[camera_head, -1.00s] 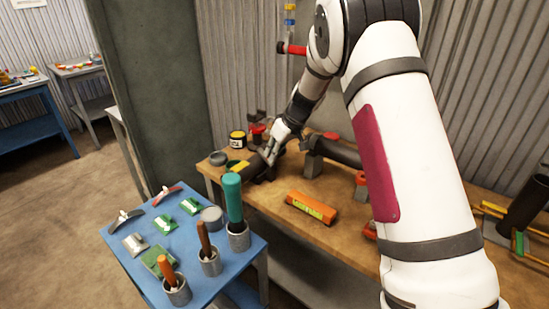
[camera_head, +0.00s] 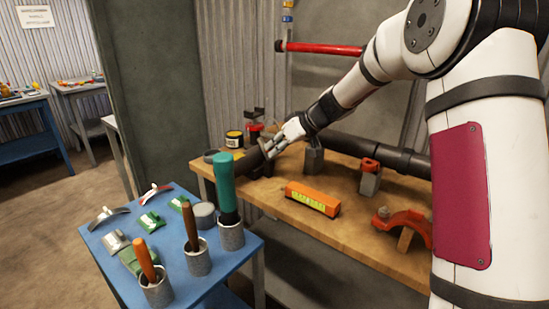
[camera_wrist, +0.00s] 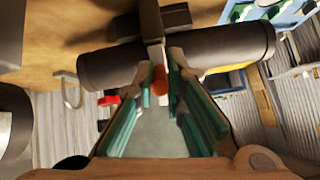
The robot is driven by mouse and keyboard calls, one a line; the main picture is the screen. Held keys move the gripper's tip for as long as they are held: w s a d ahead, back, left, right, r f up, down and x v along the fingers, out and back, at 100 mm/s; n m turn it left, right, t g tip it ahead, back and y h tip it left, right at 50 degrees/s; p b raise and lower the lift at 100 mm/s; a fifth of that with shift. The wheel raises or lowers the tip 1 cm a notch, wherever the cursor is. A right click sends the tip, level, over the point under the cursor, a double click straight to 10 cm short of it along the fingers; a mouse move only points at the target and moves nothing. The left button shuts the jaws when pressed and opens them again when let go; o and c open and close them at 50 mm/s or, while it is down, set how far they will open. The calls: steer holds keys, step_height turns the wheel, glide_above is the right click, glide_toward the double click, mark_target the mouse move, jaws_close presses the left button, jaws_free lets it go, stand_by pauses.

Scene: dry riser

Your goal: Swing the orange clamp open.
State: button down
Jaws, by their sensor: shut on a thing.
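An arched orange-red clamp (camera_head: 405,225) stands at the front right of the bench, well apart from my gripper, with a short wooden post under its arch. My gripper (camera_head: 268,150) is at the bench's left end, over a short dark pipe (camera_head: 250,160). In the wrist view my gripper (camera_wrist: 160,78) is shut on a small orange piece (camera_wrist: 160,84) between its fingertips. The short pipe (camera_wrist: 110,66) lies across just beyond the tips, with a grey bar (camera_wrist: 152,22) crossing it. I cannot tell what the orange piece belongs to.
A long dark pipe (camera_head: 390,155) runs along the bench back. A grey block with a red top (camera_head: 370,175) and an orange level (camera_head: 312,199) stand on the bench. A blue cart (camera_head: 110,245) with tools in cups is close at the front left.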

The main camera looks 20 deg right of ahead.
steer(key=shift+s+d+f+t+y+b, duration=0.15)
steer(key=shift+f+t+y+b, duration=0.2)
steer(key=shift+b, duration=2)
steer(key=shift+s+d+f+t+y+b, duration=0.15)
steer(key=shift+f+t+b, duration=0.25)
steer(key=shift+b, duration=2.6)
steer(key=t+y+b, duration=0.1)
steer(key=b, duration=0.5)
steer(key=shift+s+d, duration=0.1)
steer(key=shift+s, duration=0.1)
steer(key=c, duration=1.7)
jaws_free()
steer(key=shift+o, duration=0.2)
steer(key=shift+r, duration=0.1)
steer(key=v, duration=1.2)
